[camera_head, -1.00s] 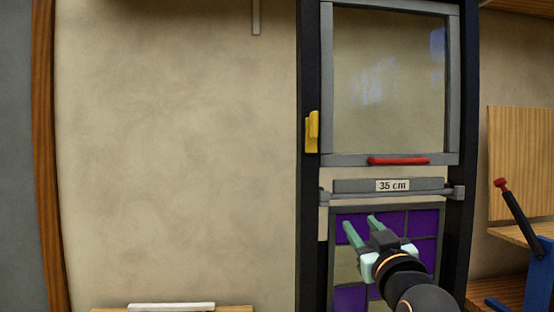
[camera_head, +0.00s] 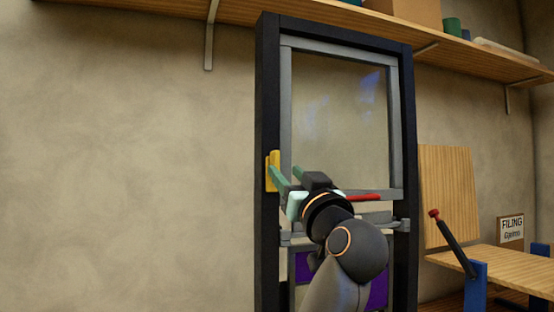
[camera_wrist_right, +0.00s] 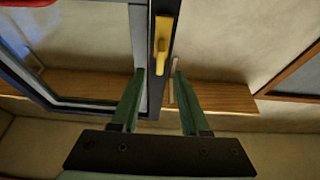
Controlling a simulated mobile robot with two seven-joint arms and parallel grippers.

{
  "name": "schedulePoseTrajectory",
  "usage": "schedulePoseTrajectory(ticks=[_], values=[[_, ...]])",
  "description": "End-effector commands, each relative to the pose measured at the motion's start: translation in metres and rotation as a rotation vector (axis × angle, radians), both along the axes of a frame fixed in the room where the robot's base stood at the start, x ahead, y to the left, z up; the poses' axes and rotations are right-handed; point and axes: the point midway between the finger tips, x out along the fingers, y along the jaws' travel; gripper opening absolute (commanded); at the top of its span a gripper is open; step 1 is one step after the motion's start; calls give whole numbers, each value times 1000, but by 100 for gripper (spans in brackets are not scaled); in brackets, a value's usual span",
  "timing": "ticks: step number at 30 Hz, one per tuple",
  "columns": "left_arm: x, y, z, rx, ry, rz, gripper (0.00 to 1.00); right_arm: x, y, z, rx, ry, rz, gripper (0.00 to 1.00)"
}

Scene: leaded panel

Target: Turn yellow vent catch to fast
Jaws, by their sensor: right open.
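The yellow vent catch (camera_head: 272,172) is a small upright piece on the left post of the dark frame, beside the grey-framed vent pane. My right gripper (camera_head: 286,170) is open and empty in front of it, and its left finger overlaps the catch's lower right edge in the head view. In the right wrist view the yellow catch (camera_wrist_right: 162,42) shows beyond the fingertips, between the two open green fingers (camera_wrist_right: 158,72). I cannot tell whether a finger touches it. My left gripper is not in view.
A red handle (camera_head: 362,198) runs along the bottom of the vent pane (camera_head: 335,110). Purple panes (camera_head: 377,293) lie below it, partly hidden by my right arm. A shelf (camera_head: 330,22) crosses above. A blue stand with a red-tipped lever (camera_head: 453,243) is at the right. The wall left is bare.

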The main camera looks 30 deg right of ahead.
Motion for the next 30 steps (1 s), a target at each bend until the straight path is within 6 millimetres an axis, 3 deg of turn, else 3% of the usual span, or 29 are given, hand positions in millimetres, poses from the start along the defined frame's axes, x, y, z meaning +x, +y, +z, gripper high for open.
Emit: schedulePoseTrajectory(ticks=[3, 9, 21, 30], values=[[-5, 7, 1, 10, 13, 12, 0, 21, -5, 11, 0, 2, 2, 45], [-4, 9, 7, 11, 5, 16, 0, 43, -10, 19, 0, 1, 1, 45], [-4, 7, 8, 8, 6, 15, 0, 50, -12, 21, -1, 0, 0, 45], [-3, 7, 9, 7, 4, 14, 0, 50, -12, 21, -1, 0, 0, 14]])
